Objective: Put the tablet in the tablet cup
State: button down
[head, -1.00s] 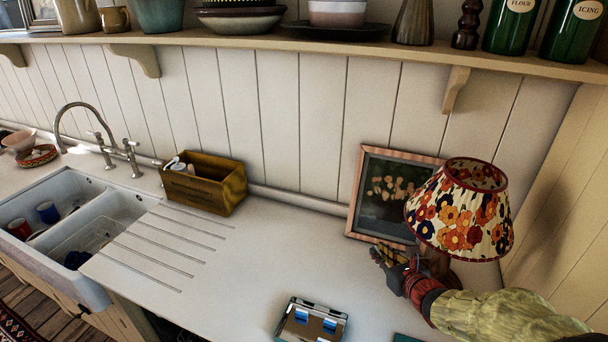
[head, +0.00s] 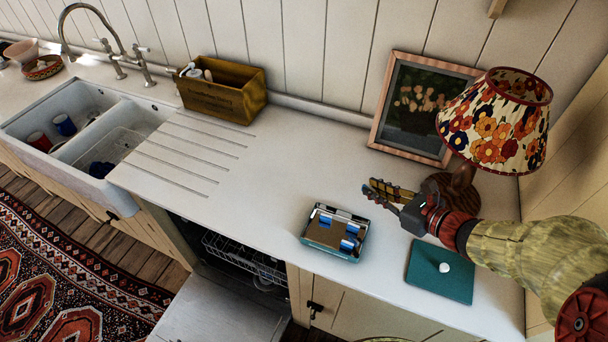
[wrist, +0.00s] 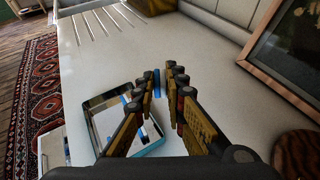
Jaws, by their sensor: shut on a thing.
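My gripper (head: 372,190) is above the right part of the counter, left of the lamp base. In the wrist view, its fingers (wrist: 158,88) close around a small blue tablet (wrist: 156,82), seen between the tips. In the head view the held tablet is hidden by the fingers. An open teal box (head: 312,240) with several blue pieces stands on the counter, left of and nearer than my gripper; it also shows in the wrist view (wrist: 152,150). A tablet cup cannot be made out in either view.
An open dishwasher with its door (head: 220,312) lowered is under the counter. A flat teal panel (head: 430,280) with a small white piece lies at right. A lamp (head: 500,125) and picture frame (head: 378,120) stand behind. A wooden caddy (head: 225,102) and sink (head: 95,180) are left.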

jog(key=s+a+n+g+y, duration=0.1)
jog(key=s+a, duration=0.1)
jog(key=a, duration=0.2)
jog(key=b, duration=0.5)
send_over(341, 194)
jog(key=f, duration=0.9)
jog(key=shift+s+f, duration=0.1)
jog(key=shift+s, duration=0.25)
jog(key=shift+w+f, duration=0.15)
jog(key=shift+f, duration=0.1)
jog(key=shift+w+f+b, duration=0.2)
jog(key=shift+f+b, duration=0.65)
jog(key=shift+f, duration=0.85)
